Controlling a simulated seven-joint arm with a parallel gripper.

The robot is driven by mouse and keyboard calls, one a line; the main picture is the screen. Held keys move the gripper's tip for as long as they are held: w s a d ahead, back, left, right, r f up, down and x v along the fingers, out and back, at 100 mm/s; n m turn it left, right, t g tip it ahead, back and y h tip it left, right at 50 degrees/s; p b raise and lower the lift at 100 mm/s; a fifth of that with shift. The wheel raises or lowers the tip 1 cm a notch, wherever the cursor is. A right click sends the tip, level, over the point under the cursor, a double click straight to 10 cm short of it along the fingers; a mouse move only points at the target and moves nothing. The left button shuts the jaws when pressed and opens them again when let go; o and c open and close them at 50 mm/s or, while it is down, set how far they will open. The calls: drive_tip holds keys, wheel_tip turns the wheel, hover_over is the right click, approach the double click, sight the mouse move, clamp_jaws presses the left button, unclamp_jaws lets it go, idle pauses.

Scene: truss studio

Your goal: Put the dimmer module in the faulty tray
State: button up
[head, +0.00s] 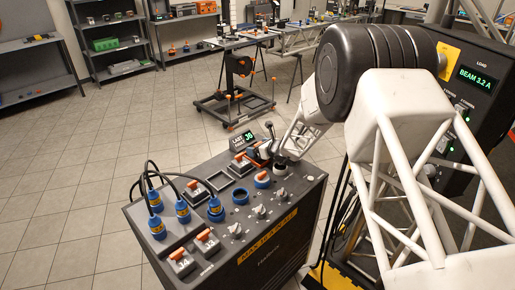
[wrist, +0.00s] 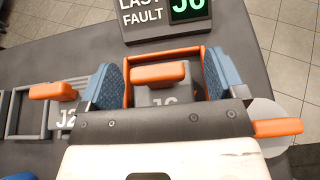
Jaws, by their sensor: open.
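The dimmer module (wrist: 158,97) marked J6 is a grey block with an orange grip bar on top. In the wrist view it sits inside an orange-edged frame (wrist: 166,52), just below a display reading LAST FAULT J6. My gripper (wrist: 162,82) is open, its blue pads on either side of the module, with gaps showing beside the grip bar. In the head view my gripper (head: 262,155) is low over the console's far right corner and hides most of the module. I cannot tell which thing is the faulty tray.
The console (head: 222,215) carries other modules (head: 182,261), blue cable plugs (head: 183,211), an empty slot (head: 240,168) and knobs. The fault display (head: 243,141) stands at its back edge. A low cart (head: 235,110) with orange corners stands beyond; tiled floor lies between.

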drive_tip(key=v, duration=1.1)
drive_tip(key=shift+s+d, duration=0.15)
drive_tip(key=shift+s, duration=0.05)
idle(0.5)
drive_tip(key=s+r+n+g+h, duration=0.1)
drive_tip(key=s+r+n+g, duration=0.5)
drive_tip(key=s+r+n, duration=1.2)
drive_tip(key=s+d+r+n+h, duration=0.2)
drive_tip(key=s+d+n+h, duration=0.1)
drive_tip(key=s, duration=0.8)
drive_tip(key=s+d+r+n+h, duration=0.2)
drive_tip(key=s+d+n, duration=0.1)
drive_tip(key=s, duration=0.7)
drive_tip(key=s+d+r+n+h, duration=0.2)
drive_tip(key=s+d, duration=0.3)
drive_tip(key=s, duration=0.6)
drive_tip(key=shift+s+d+r+n+g+h, duration=0.2)
drive_tip(key=shift+s+n+g+h, duration=0.15)
drive_tip(key=shift+h, duration=0.45)
